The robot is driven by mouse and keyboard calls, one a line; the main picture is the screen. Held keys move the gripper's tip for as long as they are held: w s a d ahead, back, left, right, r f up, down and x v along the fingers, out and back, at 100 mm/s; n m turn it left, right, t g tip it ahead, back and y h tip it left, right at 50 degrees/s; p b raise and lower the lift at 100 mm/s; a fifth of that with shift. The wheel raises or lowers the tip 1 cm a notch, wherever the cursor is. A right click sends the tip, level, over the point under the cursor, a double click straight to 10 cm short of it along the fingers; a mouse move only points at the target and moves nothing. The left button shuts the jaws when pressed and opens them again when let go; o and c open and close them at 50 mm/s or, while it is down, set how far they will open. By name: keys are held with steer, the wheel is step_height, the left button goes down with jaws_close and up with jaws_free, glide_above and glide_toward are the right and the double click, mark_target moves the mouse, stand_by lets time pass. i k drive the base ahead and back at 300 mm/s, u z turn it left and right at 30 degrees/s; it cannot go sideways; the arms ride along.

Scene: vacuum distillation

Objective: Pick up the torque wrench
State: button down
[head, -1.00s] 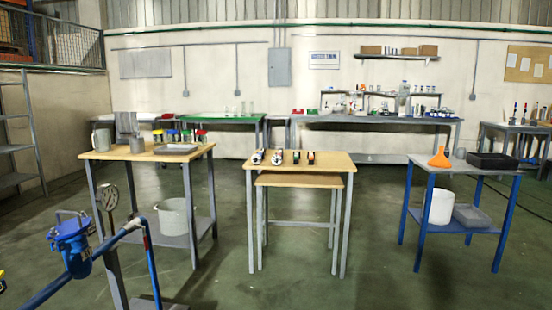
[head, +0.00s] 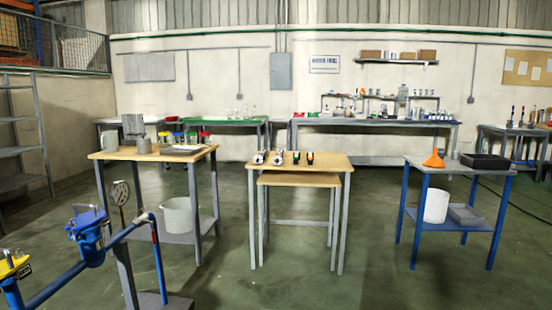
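I cannot make out a torque wrench for certain. Several small tools stand or lie in a row on the middle wooden-topped table (head: 325,161). Two are silver-white with dark parts (head: 268,158), and two are dark with red or orange marks (head: 303,158). They are seen end-on and too small to identify. My gripper is not in view.
A left table (head: 110,155) bears grey vessels and colored-lid jars. A blue table (head: 445,167) at right bears an orange funnel (head: 434,159) and a black tray (head: 488,161). Blue piping (head: 60,285) with a gauge (head: 120,192) stands front left. Open green floor lies between tables.

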mark_target(262, 155)
steer(key=u, duration=0.15)
steer(key=i, duration=0.95)
steer(key=z, duration=0.05)
